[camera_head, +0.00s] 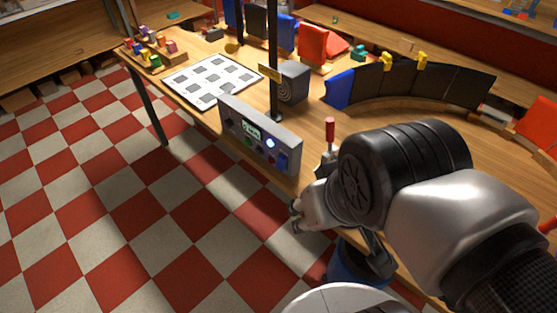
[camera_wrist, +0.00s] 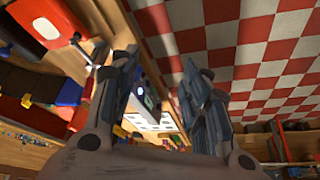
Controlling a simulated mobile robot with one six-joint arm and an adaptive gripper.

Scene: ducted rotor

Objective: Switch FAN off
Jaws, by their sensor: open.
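A grey control panel (camera_head: 258,137) stands along the front edge of the wooden table in the head view. It carries a small meter, several small controls, a lit bluish-white lamp (camera_head: 270,143) and a blue switch-like part (camera_head: 282,160) at its right end. Its labels are too small to read, so I cannot tell which control is FAN. In the wrist view the panel (camera_wrist: 149,92) shows between my fingers, partly hidden. My gripper (camera_head: 297,217) is open and empty, in front of and below the panel's right end, apart from it. Its two fingers also show spread in the wrist view (camera_wrist: 161,62).
A red-handled lever (camera_head: 330,134) stands right of the panel, close to my arm. Behind the panel are a dark post (camera_head: 273,50), a grey box with a round spiral face (camera_head: 292,84) and a white sheet with grey squares (camera_head: 212,79). The checkered floor (camera_head: 100,200) at left is clear.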

